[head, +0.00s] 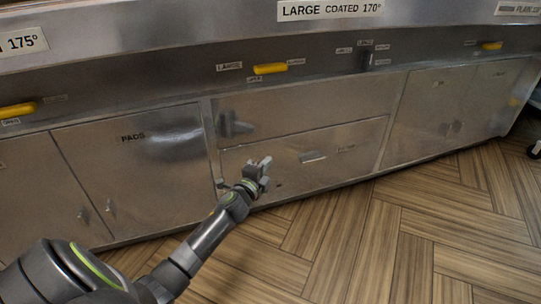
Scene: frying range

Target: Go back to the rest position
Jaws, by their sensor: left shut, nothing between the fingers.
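My left arm comes in from the lower left and reaches up toward the middle of the head view. Its left gripper (263,164) is shut and empty. In the picture it lies in front of the lower metal drawer panel (340,140) of the frying range; I cannot tell how close it is to that panel. My right gripper does not show in this view.
The steel range front spans the view, with yellow handles (270,69) and a "LARGE COATED 170°" label (330,9). A cabinet door marked "PADS" (133,160) is at left. The wooden floor (370,245) is clear at lower right. A dark wheeled thing (535,149) stands at the right edge.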

